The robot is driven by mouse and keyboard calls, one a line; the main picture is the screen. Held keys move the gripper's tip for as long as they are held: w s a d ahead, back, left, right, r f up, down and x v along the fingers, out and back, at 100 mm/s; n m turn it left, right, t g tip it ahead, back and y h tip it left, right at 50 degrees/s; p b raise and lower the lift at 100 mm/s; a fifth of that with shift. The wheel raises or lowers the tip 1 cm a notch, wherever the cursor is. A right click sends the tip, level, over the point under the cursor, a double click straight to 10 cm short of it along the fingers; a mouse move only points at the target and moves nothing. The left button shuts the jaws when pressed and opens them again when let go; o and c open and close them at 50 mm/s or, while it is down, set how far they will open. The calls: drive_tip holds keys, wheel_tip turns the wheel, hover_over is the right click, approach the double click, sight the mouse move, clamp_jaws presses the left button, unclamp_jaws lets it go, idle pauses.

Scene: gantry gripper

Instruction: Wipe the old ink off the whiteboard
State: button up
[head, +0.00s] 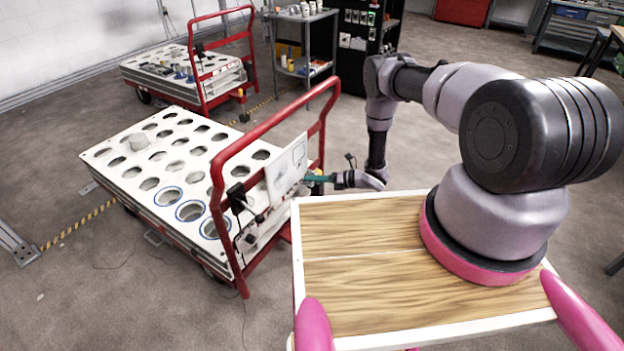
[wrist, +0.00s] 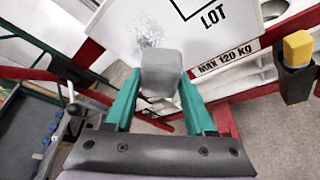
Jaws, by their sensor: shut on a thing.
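The whiteboard (head: 287,170) is a white panel mounted on the red rail of the near cart. It fills the top of the wrist view (wrist: 112,24), with a black frame outline and the printed word LOT. A patch of grey, speckled ink (wrist: 148,30) lies on it, left of the print. My gripper (wrist: 160,82), with teal fingers, is shut on a grey block-shaped eraser (wrist: 161,70). The eraser is just below the ink and overlaps its lower edge in view; I cannot tell whether it touches the board. The head view shows the gripper (head: 313,179) at the board's lower right.
The near cart (head: 95,155) has a white top with rows of round holes and a red handle frame (head: 268,130) around the board. A black-and-yellow part (wrist: 297,65) sticks up right of the board. A second cart (head: 150,70) and shelves (head: 303,50) stand behind.

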idle(0.3)
approach(273, 190)
drive_tip(key=s+d+f, duration=0.1)
drive_tip(key=s+f, duration=0.1)
drive_tip(key=shift+w+a+r, duration=0.1)
drive_tip(key=shift+w+a, duration=0.4)
drive_tip(key=shift+a, duration=0.3)
drive_tip(key=shift+w+a, duration=0.5)
drive_tip(key=shift+a, duration=0.3)
drive_tip(key=shift+w+a+r, duration=0.1)
drive_tip(key=shift+w+a, duration=0.4)
drive_tip(key=shift+a, duration=0.3)
drive_tip(key=shift+w+a, duration=0.65)
drive_tip(key=shift+a, duration=0.15)
drive_tip(key=shift+d, duration=0.1)
